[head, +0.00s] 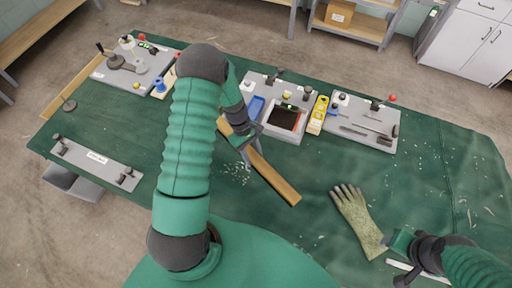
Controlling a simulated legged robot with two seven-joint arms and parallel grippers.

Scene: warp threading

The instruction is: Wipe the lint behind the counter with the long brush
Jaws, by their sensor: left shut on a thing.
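A long wooden bar (275,180), which looks like the long brush, slants across the green table from upper left to lower right. My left gripper (246,138) is shut on it near its upper end, and my forearm and gripper hide part of it. No bristles can be made out. White lint specks (237,173) lie on the cloth just left of the bar. I cannot tell which object is the counter. My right gripper (400,246) is low at the right, beside a green glove; its jaws are too unclear to read.
Grey trays with small tools stand along the far side: one at left (108,72), one in the middle (262,88), one at right (388,143). The glove (358,218) lies front right. A grey plate (98,163) lies front left. More pale scraps dot the right side.

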